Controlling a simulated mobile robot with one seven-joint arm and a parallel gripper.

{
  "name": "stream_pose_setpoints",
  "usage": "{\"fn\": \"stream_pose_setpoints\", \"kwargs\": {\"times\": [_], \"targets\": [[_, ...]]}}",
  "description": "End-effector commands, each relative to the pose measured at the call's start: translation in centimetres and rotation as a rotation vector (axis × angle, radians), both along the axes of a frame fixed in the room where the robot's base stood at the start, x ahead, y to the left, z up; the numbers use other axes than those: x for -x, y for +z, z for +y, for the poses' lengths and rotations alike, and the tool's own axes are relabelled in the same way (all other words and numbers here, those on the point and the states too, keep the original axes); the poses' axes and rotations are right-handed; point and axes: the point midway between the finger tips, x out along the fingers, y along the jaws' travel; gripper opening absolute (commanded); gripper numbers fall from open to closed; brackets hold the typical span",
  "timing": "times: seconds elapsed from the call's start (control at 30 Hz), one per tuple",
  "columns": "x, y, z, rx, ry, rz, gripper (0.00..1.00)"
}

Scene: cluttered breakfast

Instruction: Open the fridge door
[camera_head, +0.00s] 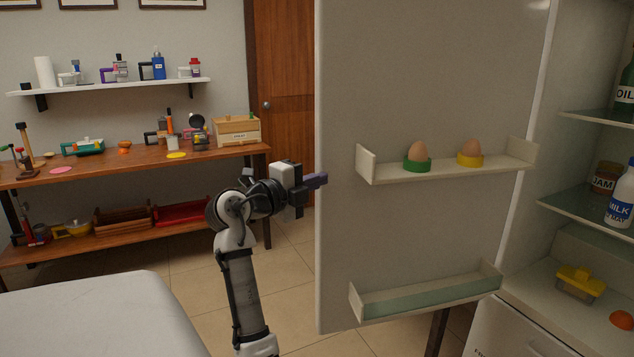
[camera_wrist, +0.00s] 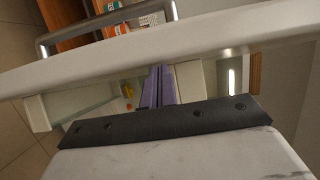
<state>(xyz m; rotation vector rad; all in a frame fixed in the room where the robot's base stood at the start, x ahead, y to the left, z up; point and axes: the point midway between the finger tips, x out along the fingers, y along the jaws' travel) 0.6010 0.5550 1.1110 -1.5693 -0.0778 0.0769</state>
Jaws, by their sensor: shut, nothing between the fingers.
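The fridge door (camera_head: 430,90) stands wide open in the head view, its inner side facing me. It carries two shelves, the upper (camera_head: 450,170) with two eggs in a green cup (camera_head: 417,163) and a yellow cup (camera_head: 470,160). My gripper (camera_head: 322,180) is shut and empty, its purple fingers at the door's free left edge. In the wrist view the fingers (camera_wrist: 158,88) lie on the inner side, close to the pale door edge (camera_wrist: 130,60); whether they touch is unclear. A grey handle (camera_wrist: 105,30) shows beyond the edge.
The fridge interior at right holds a milk bottle (camera_head: 621,195), a jam jar (camera_head: 605,178) and an oil bottle (camera_head: 626,85). A wooden workbench (camera_head: 120,168) with several items stands at left, under a wall shelf (camera_head: 110,86). A white surface (camera_head: 90,315) fills the lower left. Tiled floor lies between.

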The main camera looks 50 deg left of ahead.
Motion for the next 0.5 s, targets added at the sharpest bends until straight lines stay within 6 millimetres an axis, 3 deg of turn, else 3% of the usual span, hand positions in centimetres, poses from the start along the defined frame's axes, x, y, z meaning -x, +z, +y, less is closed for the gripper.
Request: {"fn": "stream_pose_setpoints", "kwargs": {"times": [0.23,0.5], "targets": [[2.3,-0.2,-0.1,-0.001,0.003,-0.002,0.00],[8.5,-0.3,-0.8,-0.002,0.003,-0.002,0.00]]}}
